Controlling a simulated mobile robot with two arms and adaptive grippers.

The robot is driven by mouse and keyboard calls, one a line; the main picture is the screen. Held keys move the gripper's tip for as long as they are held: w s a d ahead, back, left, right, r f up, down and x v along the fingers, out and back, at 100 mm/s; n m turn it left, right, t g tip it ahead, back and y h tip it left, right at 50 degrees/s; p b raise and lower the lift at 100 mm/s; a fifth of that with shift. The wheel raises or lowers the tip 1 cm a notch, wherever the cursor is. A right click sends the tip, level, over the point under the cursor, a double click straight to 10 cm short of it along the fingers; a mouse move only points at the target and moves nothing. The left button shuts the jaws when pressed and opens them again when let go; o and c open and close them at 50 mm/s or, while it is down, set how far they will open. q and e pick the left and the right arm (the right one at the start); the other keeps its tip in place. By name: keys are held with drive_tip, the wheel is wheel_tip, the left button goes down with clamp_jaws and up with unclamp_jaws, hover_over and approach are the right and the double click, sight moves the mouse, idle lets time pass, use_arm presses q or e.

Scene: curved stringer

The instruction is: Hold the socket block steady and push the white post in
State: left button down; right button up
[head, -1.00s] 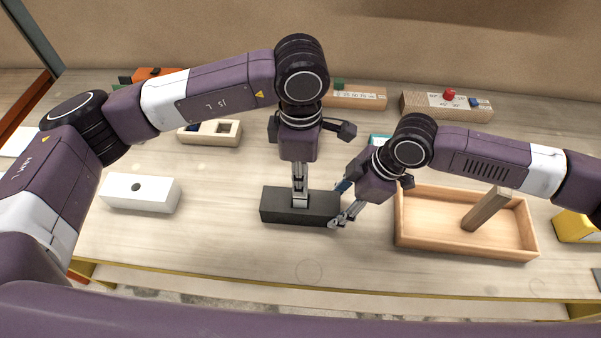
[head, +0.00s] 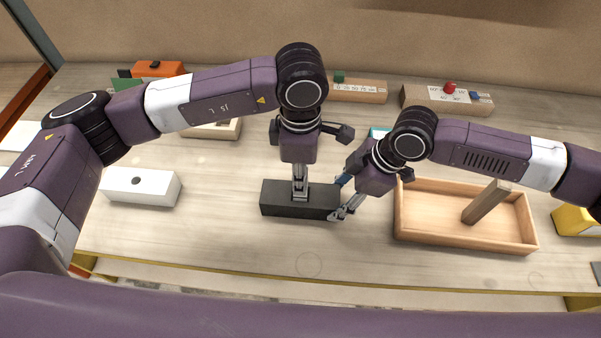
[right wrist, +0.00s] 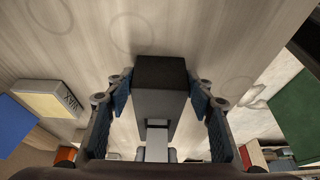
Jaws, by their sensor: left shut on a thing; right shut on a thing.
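The dark socket block (head: 275,199) lies on the bench in the middle of the head view. My right gripper (head: 347,208) is shut on its right end; in the right wrist view the block (right wrist: 160,74) sits between the two blue-padded fingers. My left gripper (head: 300,192) points straight down at the block's top, about its middle, shut on the white post. The post is mostly hidden by the fingers, and how deep it sits cannot be told. A pale piece behind the block in the right wrist view may be the post or a finger.
A white block with a hole (head: 158,190) lies left. A wooden tray (head: 430,240) with a leaning wooden bar (head: 487,202) stands close to my right gripper. Wooden blocks line the back, including one with a red knob (head: 425,98). The bench front between is clear.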

use_arm(q)
drive_tip(key=shift+f, duration=0.35)
drive_tip(key=c, duration=1.6)
unclamp_jaws()
wheel_tip(320, 180, up, 12)
drive_tip(key=shift+r, duration=0.1)
use_arm(e)
drive_tip(key=o, duration=1.5)
drive_tip(key=shift+o, duration=0.4)
